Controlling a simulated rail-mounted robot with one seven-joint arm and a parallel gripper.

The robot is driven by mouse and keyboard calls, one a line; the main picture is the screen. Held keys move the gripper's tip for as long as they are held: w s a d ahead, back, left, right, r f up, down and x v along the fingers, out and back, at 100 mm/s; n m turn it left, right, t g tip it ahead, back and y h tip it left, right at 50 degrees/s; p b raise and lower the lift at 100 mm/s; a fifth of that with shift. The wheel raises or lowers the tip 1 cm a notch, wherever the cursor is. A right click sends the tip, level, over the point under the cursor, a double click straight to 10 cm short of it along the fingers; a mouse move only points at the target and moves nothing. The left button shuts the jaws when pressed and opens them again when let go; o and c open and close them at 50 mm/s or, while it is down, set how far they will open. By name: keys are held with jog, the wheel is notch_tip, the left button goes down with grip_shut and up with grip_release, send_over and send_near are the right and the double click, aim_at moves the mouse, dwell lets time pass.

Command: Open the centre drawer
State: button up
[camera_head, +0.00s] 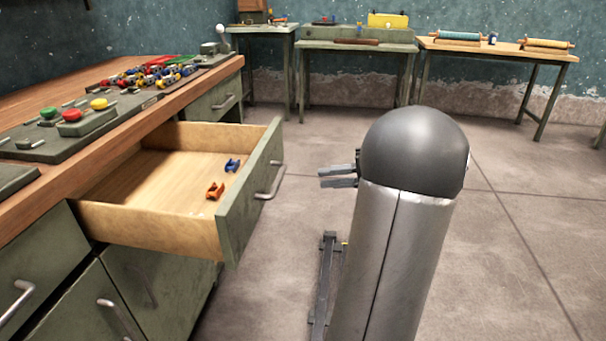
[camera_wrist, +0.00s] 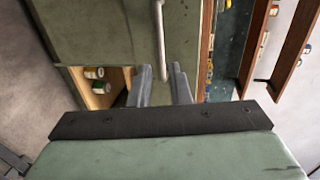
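The centre drawer (camera_head: 150,220) stands pulled well out from the green workbench, its wooden inside showing. A small orange piece (camera_head: 215,190) and a small blue piece (camera_head: 232,165) lie in it. Its front carries a metal bar handle (camera_head: 271,182). My gripper (camera_head: 322,177) is to the right of the handle, apart from it, with its fingers pointing toward the drawer. In the wrist view my gripper (camera_wrist: 160,72) shows two fingers with a gap between them and nothing held. A bar handle (camera_wrist: 161,40) on a green front lies beyond the fingertips.
Closed drawers with handles flank it, one near left (camera_head: 15,300) and one far right (camera_head: 222,98). The worktop holds a control panel with buttons (camera_head: 80,122) and colourful parts (camera_head: 150,75). Tables (camera_head: 360,48) line the back wall.

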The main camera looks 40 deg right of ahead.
jog(key=v, duration=0.4)
jog(key=shift+s+d+p, duration=0.25)
jog(key=shift+s+p, duration=0.05)
jog(key=shift+p, duration=0.05)
jog(key=shift+r, duration=0.1)
